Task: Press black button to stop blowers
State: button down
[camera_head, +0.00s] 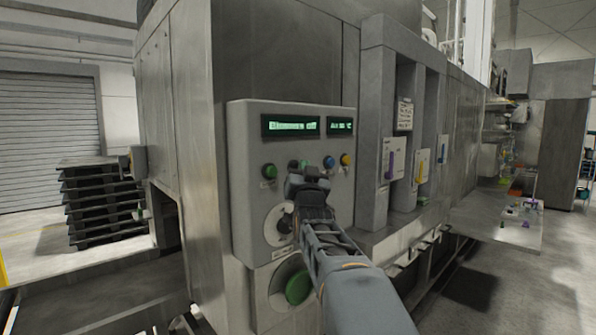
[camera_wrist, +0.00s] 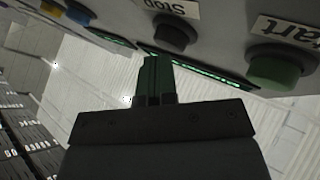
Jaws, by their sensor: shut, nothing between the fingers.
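The black button (camera_wrist: 175,36), under an upside-down "Stop" label, sits on the grey control panel (camera_head: 248,135). In the head view my gripper covers most of the area where it sits, so I cannot pick it out there. My gripper (camera_head: 308,178) is in front of the panel's button row. In the wrist view my gripper (camera_wrist: 156,62) is shut and empty, its tips close to the black button and a little to its left; I cannot tell whether they touch. A green display (camera_head: 291,126) above the buttons has blurred text that seems to end in "Off".
A green button (camera_head: 268,171), labelled "Start" in the wrist view (camera_wrist: 274,70), is beside the black one. Blue (camera_head: 329,162) and yellow (camera_head: 345,160) buttons are to the right. Black pallets (camera_head: 100,205) stand left.

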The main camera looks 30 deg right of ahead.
jog(key=shift+s+d+b, duration=0.1)
jog(key=shift+s+b, duration=0.45)
jog(key=shift+s, duration=0.15)
jog(key=shift+f, duration=0.1)
jog(key=shift+s+d+b, duration=0.25)
jog(key=shift+s+b, duration=0.55)
jog(key=shift+s, duration=0.45)
jog(key=shift+s+d+b, duration=0.2)
jog(key=shift+s+b, duration=0.6)
jog(key=shift+s, duration=0.45)
